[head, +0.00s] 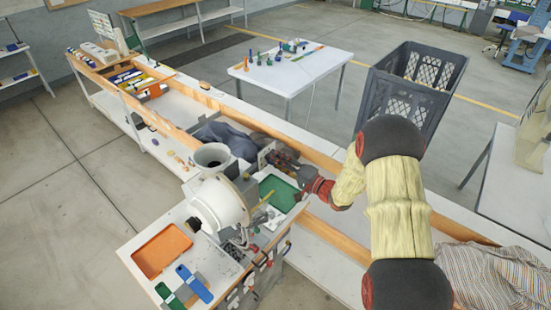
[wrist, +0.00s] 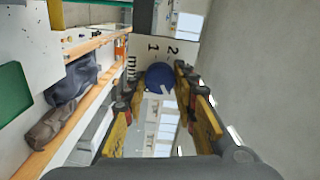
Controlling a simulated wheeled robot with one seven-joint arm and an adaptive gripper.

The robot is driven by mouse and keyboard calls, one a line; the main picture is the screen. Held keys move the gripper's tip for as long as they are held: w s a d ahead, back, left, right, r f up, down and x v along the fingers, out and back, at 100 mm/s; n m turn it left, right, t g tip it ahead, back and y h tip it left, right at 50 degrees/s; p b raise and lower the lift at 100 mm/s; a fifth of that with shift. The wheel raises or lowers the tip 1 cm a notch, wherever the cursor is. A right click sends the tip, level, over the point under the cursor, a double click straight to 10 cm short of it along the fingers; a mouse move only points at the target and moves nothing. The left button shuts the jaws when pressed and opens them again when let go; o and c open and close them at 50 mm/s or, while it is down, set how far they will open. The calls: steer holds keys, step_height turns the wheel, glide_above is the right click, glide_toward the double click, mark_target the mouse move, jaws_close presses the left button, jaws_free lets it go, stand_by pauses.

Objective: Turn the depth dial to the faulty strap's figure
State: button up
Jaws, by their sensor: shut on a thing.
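The depth dial (wrist: 158,76) is a round dark blue knob in the middle of the wrist view, against a pale plate with figures 1 and 2 (wrist: 163,48) above it. My gripper (wrist: 156,88) has its yellow and dark fingers on either side of the dial and is shut on it. Where the dial's mark points is not clear. In the head view my gripper (head: 284,162) reaches the back of the white eyelet press (head: 218,204), and the dial is hidden. A blue strap (head: 194,284) and a green strap (head: 168,296) lie at the front of the bench; no writing on them is readable.
An orange tray (head: 162,250) lies left of the press and a green tray (head: 279,194) right of it. Dark cloth (head: 226,138) lies behind, between wooden rails. A grey crate (head: 411,88) stands beyond. Striped cloth (head: 490,272) lies at the right.

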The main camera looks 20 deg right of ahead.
steer(key=shift+m+p, duration=0.35)
steer(key=shift+m, duration=0.45)
steer(key=shift+f, duration=0.1)
steer(key=o, duration=1)
steer(key=shift+d, duration=0.1)
steer(key=shift+o, duration=0.6)
steer(key=v, duration=1.2)
